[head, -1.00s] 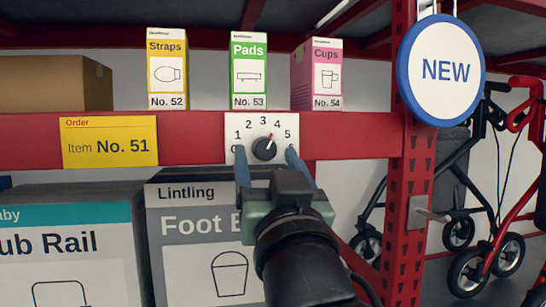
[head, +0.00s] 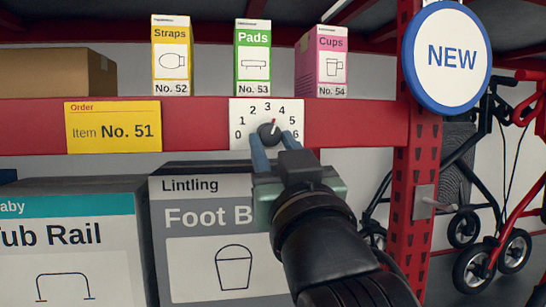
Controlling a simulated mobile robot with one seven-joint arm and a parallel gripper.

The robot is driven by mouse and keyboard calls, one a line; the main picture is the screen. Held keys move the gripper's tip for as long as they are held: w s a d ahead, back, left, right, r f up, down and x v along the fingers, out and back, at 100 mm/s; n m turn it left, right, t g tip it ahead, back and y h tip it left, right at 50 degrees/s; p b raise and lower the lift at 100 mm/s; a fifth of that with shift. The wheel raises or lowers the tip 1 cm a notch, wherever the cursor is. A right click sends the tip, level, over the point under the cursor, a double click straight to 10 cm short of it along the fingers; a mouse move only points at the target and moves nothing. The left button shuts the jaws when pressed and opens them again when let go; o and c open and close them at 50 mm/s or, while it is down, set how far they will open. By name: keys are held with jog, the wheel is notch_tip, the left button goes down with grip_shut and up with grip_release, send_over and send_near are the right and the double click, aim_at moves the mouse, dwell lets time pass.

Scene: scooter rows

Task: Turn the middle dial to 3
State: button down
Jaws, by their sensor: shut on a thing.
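A white dial plate (head: 238,108) numbered 0 to 6 is fixed on the red shelf beam below the Pads box. Its dark round dial (head: 267,132) has a red pointer aimed up and a little right, between 3 and 4. My gripper (head: 271,138) reaches up from below, its two blue fingers shut on the dial, one on each side. The fingers and gripper body hide the lower part of the dial and plate. No other dial is in view.
Boxes of Straps (head: 172,60), Pads (head: 253,58) and Cups (head: 325,65) stand on the shelf above. A yellow order card (head: 113,127) reads Item No. 51. A red post (head: 414,180) with a NEW sign (head: 446,57) stands right. Large boxes sit below.

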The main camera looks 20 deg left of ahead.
jog(key=n+y+b, duration=0.1)
jog(key=n, duration=0.1)
jog(key=n+g+b, duration=0.1)
jog(key=n, duration=0.1)
jog(key=shift+d+f+g+y+b, duration=0.15)
jog(key=shift+g+y+b, duration=0.15)
jog(key=shift+y+b, duration=0.1)
jog(key=shift+w+n+g+y+b, duration=0.1)
jog(key=shift+n+g+y+b, duration=0.35)
jog(key=shift+n, duration=0.65)
jog(key=shift+r, duration=0.2)
jog(key=c, duration=0.5)
grip_release()
jog(key=shift+d, duration=0.1)
jog(key=shift+s+d+f+b, duration=0.25)
jog(key=shift+b, duration=0.25)
jog(key=b+v, duration=0.4)
jog(key=v, duration=0.8)
jog(key=shift+r+b, duration=0.15)
jog(key=shift+b, duration=0.25)
